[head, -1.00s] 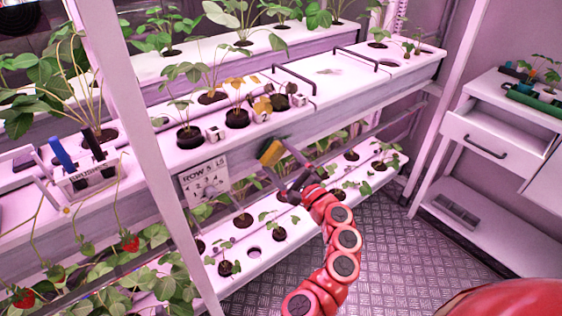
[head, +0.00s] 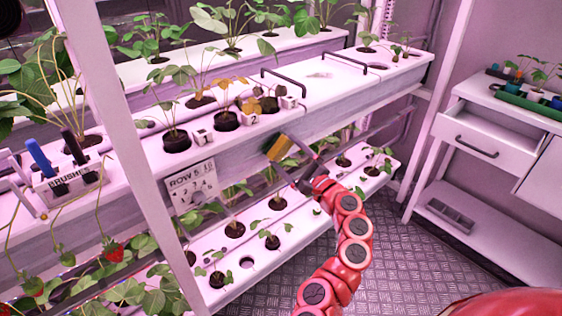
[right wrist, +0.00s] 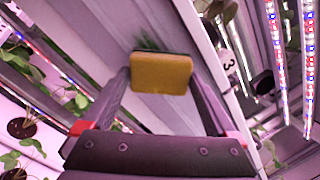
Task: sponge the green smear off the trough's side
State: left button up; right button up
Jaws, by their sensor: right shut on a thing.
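The sponge (head: 278,148), yellow with a dark green pad side, is held in my right gripper (head: 284,146). It also shows in the right wrist view (right wrist: 161,73), gripped between the two fingers. Its pad side faces the trough's pale side (head: 335,117) and is at or very near it; contact cannot be told. In the right wrist view a faint green smear (right wrist: 146,43) shows on the trough's side, just beyond the sponge's edge. The sponge hides what lies behind it. My left gripper is not in view.
Potted plants and small numbered cubes stand on the trough above the sponge. A row sign (head: 191,187) hangs at left. A lower planted trough (head: 215,272) runs beneath. A brush holder (head: 68,184) stands far left, a white drawer cabinet (head: 478,130) at right. The floor between is clear.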

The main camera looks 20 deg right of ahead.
jog(key=shift+w+d, duration=0.15)
jog(key=shift+d, duration=0.45)
jog(key=d+b, duration=0.1)
jog(key=w+d+b, duration=0.1)
jog(key=shift+w+d, duration=0.1)
jog(key=shift+d, duration=0.3)
jog(key=shift+r, duration=0.1)
